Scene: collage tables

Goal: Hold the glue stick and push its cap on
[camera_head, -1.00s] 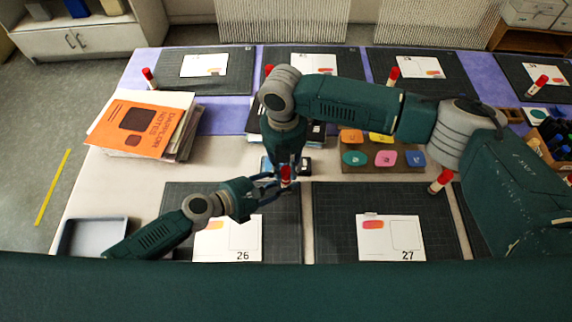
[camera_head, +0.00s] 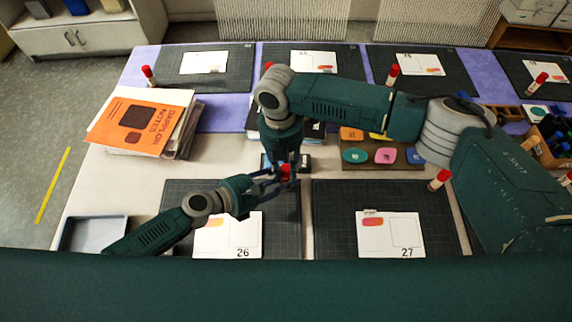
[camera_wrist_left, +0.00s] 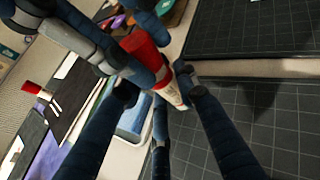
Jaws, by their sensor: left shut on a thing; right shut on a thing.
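The glue stick (camera_wrist_left: 175,94) shows a pale body in the left wrist view, held tilted between the fingers of my left gripper (camera_wrist_left: 158,98). Its red cap (camera_wrist_left: 145,50) is at the stick's upper end, with blue fingers of my right gripper around it. A finger crosses the red part, so I cannot tell whether the cap is fully seated. In the head view my left gripper (camera_head: 268,186) comes from the left and my right gripper (camera_head: 286,166) comes from above. They meet at the red cap (camera_head: 286,171). The stick's body is mostly hidden there.
Cutting mats with cards numbered 26 (camera_head: 228,236) and 27 (camera_head: 390,236) lie in front. An orange notebook (camera_head: 140,125) tops a pile at left. A grey tray (camera_head: 92,234) is front left. A paint-pad board (camera_head: 380,166) and another glue stick (camera_head: 439,179) are at right.

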